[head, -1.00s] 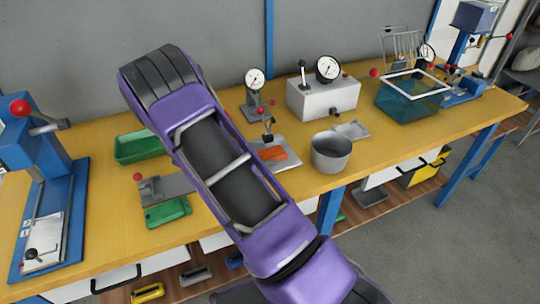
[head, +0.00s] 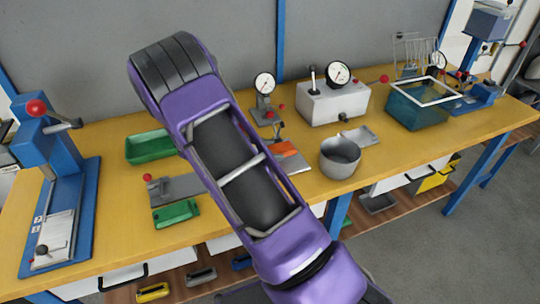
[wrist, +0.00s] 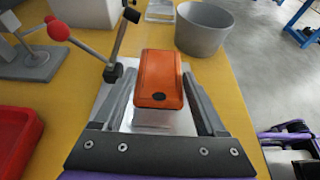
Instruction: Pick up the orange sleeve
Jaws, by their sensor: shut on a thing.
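The orange sleeve (wrist: 158,75) lies between the two fingers of my gripper (wrist: 158,92) in the wrist view, with a dark round spot on its near end. The fingers are shut on it, one along each side. A pale block-like part shows directly below its near end; I cannot tell if it belongs to the sleeve. In the head view the orange sleeve (head: 286,149) shows partly, beside my arm and over a light metal plate (head: 297,165). My fingers are hidden behind my arm there.
A toggle clamp with red knobs (wrist: 108,62) stands close left of the sleeve. A grey pot (head: 340,158) stands to the right. A red tray (wrist: 18,140) is at the left in the wrist view. Gauges stand behind on the yellow bench (head: 120,225).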

